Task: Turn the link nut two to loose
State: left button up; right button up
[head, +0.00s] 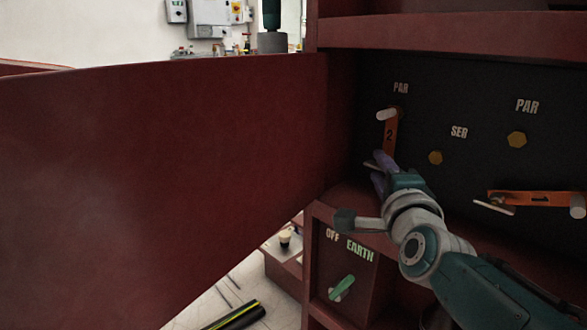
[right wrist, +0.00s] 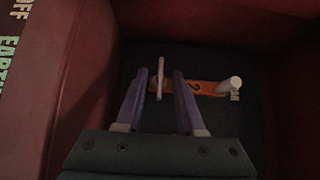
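The orange link marked 2 (head: 390,136) stands upright on the dark panel under the left PAR label, with a white peg at its top. At its lower end is the link nut two, a pale thin bar (head: 370,165), mostly hidden behind my right gripper (head: 379,174). In the right wrist view, the nut's bar (right wrist: 160,78) stands between the two purple fingers of my right gripper (right wrist: 160,90), with a visible gap on each side. The fingers are apart. The link (right wrist: 203,88) runs from the nut to the white peg (right wrist: 229,86). My left gripper is not in view.
A second orange link marked 1 (head: 540,198) lies level at the right, with its own pale nut (head: 494,206). Yellow hex bolts (head: 516,139) sit on the panel. A large red wall (head: 160,160) fills the left. A green EARTH switch (head: 342,287) is below.

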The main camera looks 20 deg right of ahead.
grip_shut()
dwell(0.4)
